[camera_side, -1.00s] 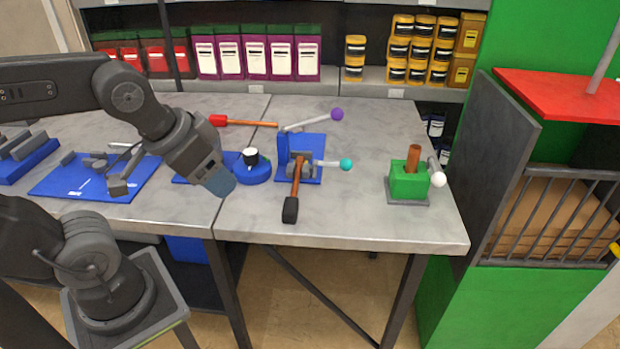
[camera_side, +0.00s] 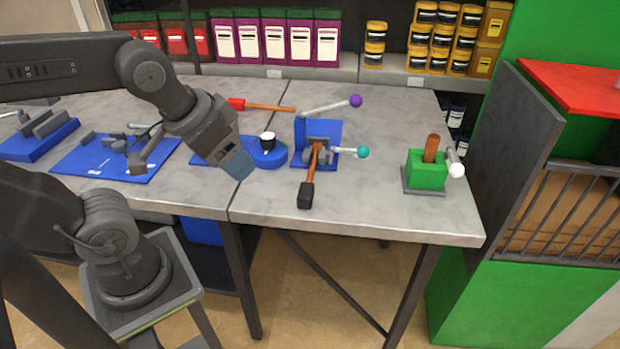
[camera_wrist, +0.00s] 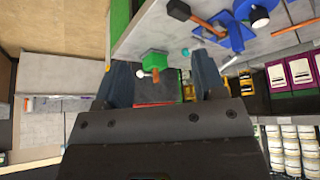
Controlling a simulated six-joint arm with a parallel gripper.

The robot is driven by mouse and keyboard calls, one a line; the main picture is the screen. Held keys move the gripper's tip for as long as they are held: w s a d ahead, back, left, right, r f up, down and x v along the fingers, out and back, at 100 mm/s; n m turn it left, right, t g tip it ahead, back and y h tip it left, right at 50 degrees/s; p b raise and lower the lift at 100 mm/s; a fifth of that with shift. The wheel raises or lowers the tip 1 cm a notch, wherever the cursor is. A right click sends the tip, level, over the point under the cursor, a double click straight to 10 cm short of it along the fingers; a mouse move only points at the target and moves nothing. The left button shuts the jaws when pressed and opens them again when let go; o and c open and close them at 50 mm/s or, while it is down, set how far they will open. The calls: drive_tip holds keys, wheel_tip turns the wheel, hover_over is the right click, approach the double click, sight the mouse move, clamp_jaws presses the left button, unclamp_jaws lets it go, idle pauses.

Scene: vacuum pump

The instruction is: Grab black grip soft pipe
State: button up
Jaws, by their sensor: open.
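The soft pipe is orange-brown with a black grip (camera_side: 305,195). It runs from the blue pump fixture (camera_side: 320,133) toward the front of the table, and the black grip lies at its near end. In the wrist view the black grip (camera_wrist: 178,9) shows at the top edge. My gripper (camera_side: 238,165) is above the table, left of the pipe and apart from it. In the wrist view my gripper's fingers (camera_wrist: 165,82) are spread with nothing held between them.
A green block (camera_side: 427,172) with a brown pipe and white-knobbed lever stands at the right. A red-ended tool (camera_side: 262,106) lies behind. A blue round holder with a cup (camera_side: 269,152) stands near my gripper. The table front is clear.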

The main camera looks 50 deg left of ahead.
drive_tip(key=n+g+y, duration=0.2)
drive_tip(key=n+y, duration=0.1)
drive_tip(key=n, duration=0.6)
approach(307, 186)
drive_tip(key=x, duration=0.4)
drive_tip(key=shift+w+f, duration=0.3)
drive_tip(key=shift+s+x, duration=0.2)
drive_tip(key=shift+x, duration=2.55)
drive_tip(key=shift+a, duration=0.1)
clamp_jaws()
